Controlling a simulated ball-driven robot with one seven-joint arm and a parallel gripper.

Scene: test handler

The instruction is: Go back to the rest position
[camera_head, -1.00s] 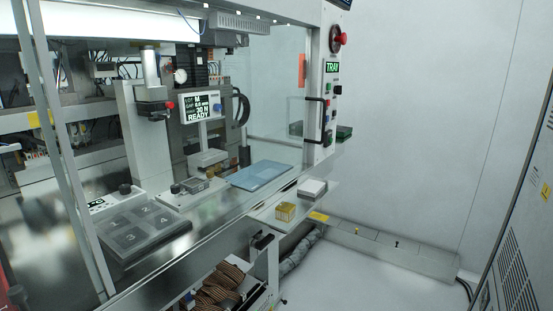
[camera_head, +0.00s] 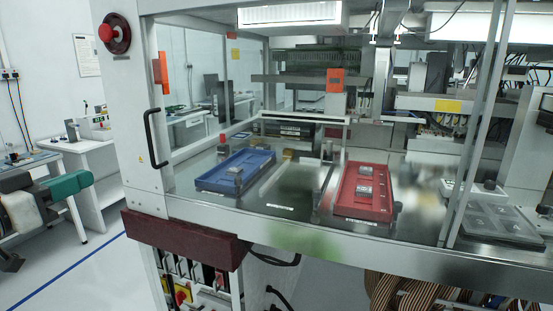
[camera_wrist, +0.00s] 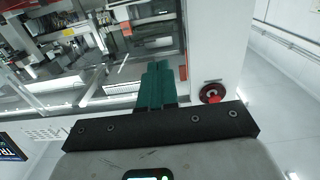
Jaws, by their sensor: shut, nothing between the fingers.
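My gripper (camera_head: 86,180) shows at the left edge of the head view, with teal fingers on a dark bar. It is held out in the open beside the machine, left of its white front post, and touches nothing that I can see. In the wrist view, the teal fingers of my gripper (camera_wrist: 155,82) are together with nothing between them. Beyond them are the machine's frame and its interior, seen tilted.
A machine deck carries a blue tray (camera_head: 232,185) and a red tray (camera_head: 350,203). A red stop button (camera_head: 106,33) sits on the post (camera_head: 150,110), also in the wrist view (camera_wrist: 212,93). A white bench (camera_head: 85,146) stands behind my gripper. Floor is clear at lower left.

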